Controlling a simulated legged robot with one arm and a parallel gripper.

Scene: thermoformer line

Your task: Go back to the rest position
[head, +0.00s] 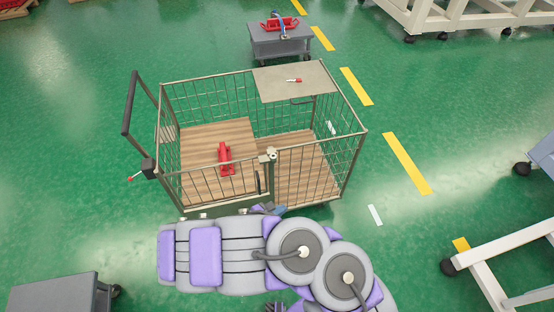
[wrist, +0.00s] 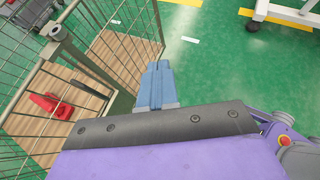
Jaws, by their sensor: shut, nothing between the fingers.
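My arm, grey and purple, is folded across the bottom of the head view. The blue fingers of my gripper (wrist: 157,84) show in the wrist view, together and with nothing between them. They are beside the wire cage cart (head: 208,167), outside its near side. In the head view my gripper is mostly hidden behind my arm; only a bit of blue shows near the cart's lower edge. A red part (head: 225,160) sits on the cart's wooden floor. It also shows in the wrist view (wrist: 50,105), left of the fingers.
A small grey cart (head: 280,42) with a red part stands at the back. A grey cart (head: 52,293) is at lower left. White wheeled frames stand at the right (head: 490,270) and back right (head: 460,14). Green floor is clear left of the cage cart.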

